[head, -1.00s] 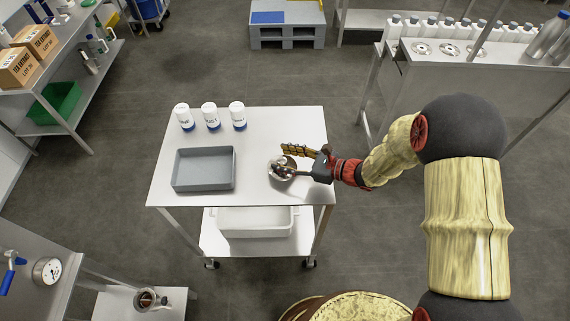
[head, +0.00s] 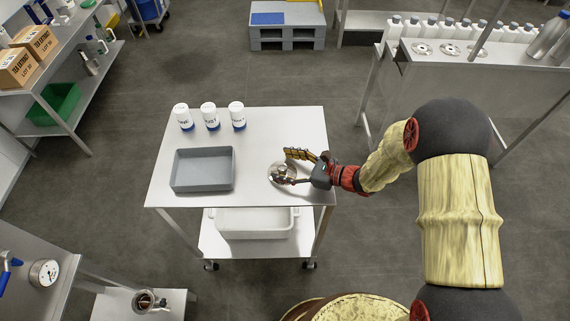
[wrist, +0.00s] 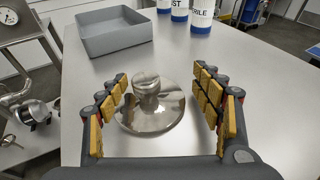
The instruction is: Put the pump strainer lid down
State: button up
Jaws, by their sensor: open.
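The pump strainer lid (head: 276,178) is a shiny round metal disc with a raised knob. It lies flat on the right part of the white cart top (head: 262,128). In the wrist view the lid (wrist: 165,118) rests on the table surface with its knob up. My gripper (head: 289,168) is open, with its yellow-padded fingers apart on either side of the knob. In the wrist view my gripper (wrist: 165,95) shows clear gaps between both fingers and the knob. The pump strainer (head: 148,300), an open round metal pot, stands at the lower left of the head view.
A grey tray (head: 203,187) sits left of the lid on the cart. Several white bottles with blue bands, such as one (head: 237,116), stand at its back edge. A white bin (head: 240,224) is on the lower shelf. The cart's middle is clear.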

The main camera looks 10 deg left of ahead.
jog(key=shift+d+r, duration=0.15)
jog(key=shift+r, duration=0.05)
jog(key=p+v, duration=0.1)
jog(key=v, duration=1)
jog(key=shift+s+d+p, duration=0.2)
jog(key=shift+d+p, duration=0.15)
jog(key=s+d+r+n+g+h, duration=0.2)
jog(key=s+r+n+g+h, duration=0.2)
jog(key=s+r+n, duration=0.7)
jog(key=s+d+r+n+t+h, duration=0.3)
jog(key=s+d+r+n+h, duration=0.1)
jog(key=d+r, duration=0.3)
jog(key=s+d+r+n+t+h, duration=0.3)
jog(key=s+d+r+n+h, duration=0.1)
jog(key=d, duration=0.6)
notch_tip(320, 180, up, 3)
jog(key=shift+s+d+r+n+h, duration=0.25)
jog(key=shift+d+n+h, duration=0.1)
jog(key=shift+n+h, duration=0.6)
